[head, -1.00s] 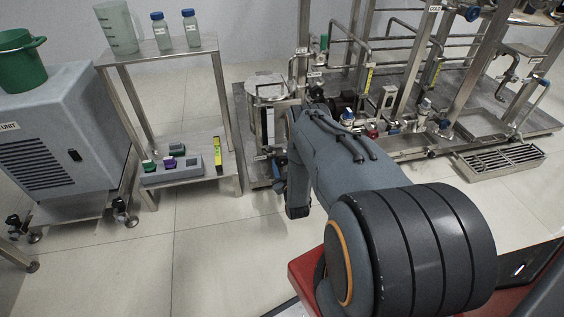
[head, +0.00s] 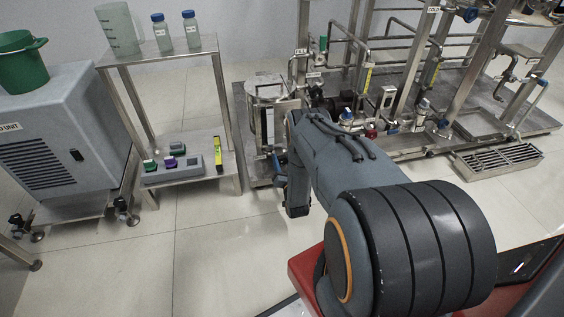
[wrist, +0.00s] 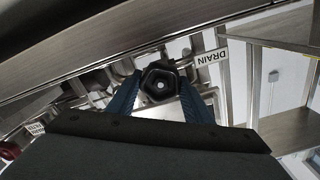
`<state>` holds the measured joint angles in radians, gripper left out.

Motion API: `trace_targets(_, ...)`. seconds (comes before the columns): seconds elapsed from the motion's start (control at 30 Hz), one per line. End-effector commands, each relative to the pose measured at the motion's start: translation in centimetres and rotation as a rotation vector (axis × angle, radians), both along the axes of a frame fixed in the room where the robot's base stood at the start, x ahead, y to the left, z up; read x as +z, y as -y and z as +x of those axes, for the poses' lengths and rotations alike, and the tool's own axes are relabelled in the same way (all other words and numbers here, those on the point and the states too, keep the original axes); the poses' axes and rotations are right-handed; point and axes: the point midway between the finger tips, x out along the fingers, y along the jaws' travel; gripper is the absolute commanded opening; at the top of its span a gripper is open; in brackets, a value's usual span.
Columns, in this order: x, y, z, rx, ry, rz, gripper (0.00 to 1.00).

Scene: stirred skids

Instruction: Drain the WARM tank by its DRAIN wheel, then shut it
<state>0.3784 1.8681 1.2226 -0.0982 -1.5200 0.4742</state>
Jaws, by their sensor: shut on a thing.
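In the wrist view, a small black handwheel (wrist: 160,84) with a pale hub sits at the centre, beside an upside-down DRAIN label (wrist: 211,58). My gripper (wrist: 160,95) has its two blue fingers on either side of the wheel and is shut on it. In the head view, a steel tank (head: 268,88) stands on the skid behind my arm. The gripper and the wheel are mostly hidden there by the arm, and I cannot read the tank's label.
A steel shelf stand (head: 215,110) with bottles and a beaker stands to the left. A grey cabinet on castors (head: 70,150) is farther left. Pipes and valves fill the skid to the right, with a floor grate (head: 497,160). Tiled floor in front is clear.

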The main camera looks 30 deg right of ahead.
Motion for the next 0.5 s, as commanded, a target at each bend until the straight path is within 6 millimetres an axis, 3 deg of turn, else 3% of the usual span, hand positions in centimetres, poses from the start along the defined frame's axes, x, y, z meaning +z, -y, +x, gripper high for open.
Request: trace_targets(0.5,-0.12,-0.07,-0.09,0.002,0.042,0.151,0.24)
